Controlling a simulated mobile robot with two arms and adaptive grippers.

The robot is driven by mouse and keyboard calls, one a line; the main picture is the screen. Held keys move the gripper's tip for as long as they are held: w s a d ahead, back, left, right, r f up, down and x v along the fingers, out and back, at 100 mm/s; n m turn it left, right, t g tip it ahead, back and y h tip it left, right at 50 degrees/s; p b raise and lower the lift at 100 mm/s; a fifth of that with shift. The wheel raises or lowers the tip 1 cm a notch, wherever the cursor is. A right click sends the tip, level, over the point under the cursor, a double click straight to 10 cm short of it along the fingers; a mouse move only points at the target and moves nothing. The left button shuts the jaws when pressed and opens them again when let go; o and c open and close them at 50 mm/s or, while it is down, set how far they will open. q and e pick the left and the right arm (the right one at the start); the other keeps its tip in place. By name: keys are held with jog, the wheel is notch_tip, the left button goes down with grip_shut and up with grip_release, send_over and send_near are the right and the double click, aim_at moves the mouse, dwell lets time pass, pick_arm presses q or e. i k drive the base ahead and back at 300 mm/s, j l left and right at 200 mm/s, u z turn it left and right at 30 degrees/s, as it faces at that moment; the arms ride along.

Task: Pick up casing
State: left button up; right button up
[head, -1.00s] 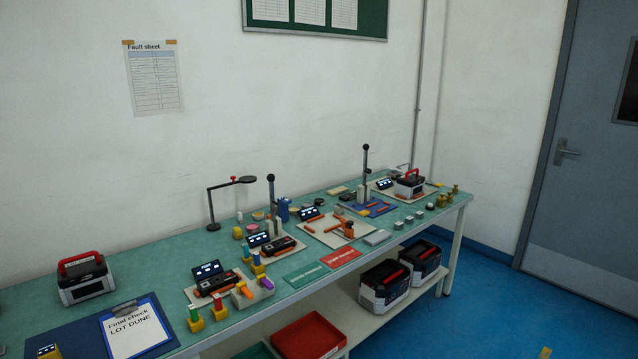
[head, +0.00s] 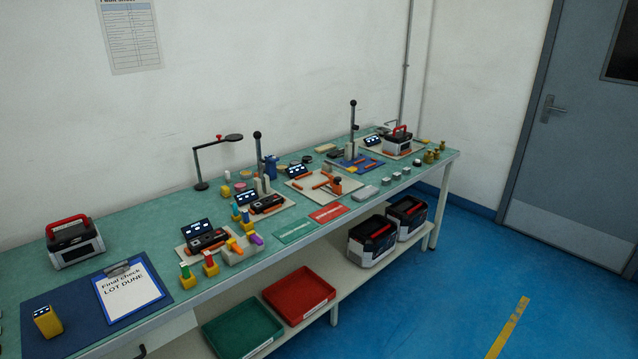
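Neither of my grippers shows in the head view. No object is plainly marked as the casing. A grey and black case with a red handle (head: 75,243) stands upright at the left of the bench. A similar red-handled case (head: 397,140) stands on a pale mat at the far right end. Flat dark units with orange parts, one nearer (head: 207,240) and one farther (head: 267,204), lie on pale boards mid-bench.
The long green bench (head: 130,222) runs along the wall. A clipboard (head: 130,291) and a yellow device (head: 47,322) lie on a blue mat at the near left. A red tray (head: 298,296) and green tray (head: 243,329) rest below. Blue floor (head: 450,290) at right is clear.

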aim_at(69, 245)
jog(key=u, duration=1.5)
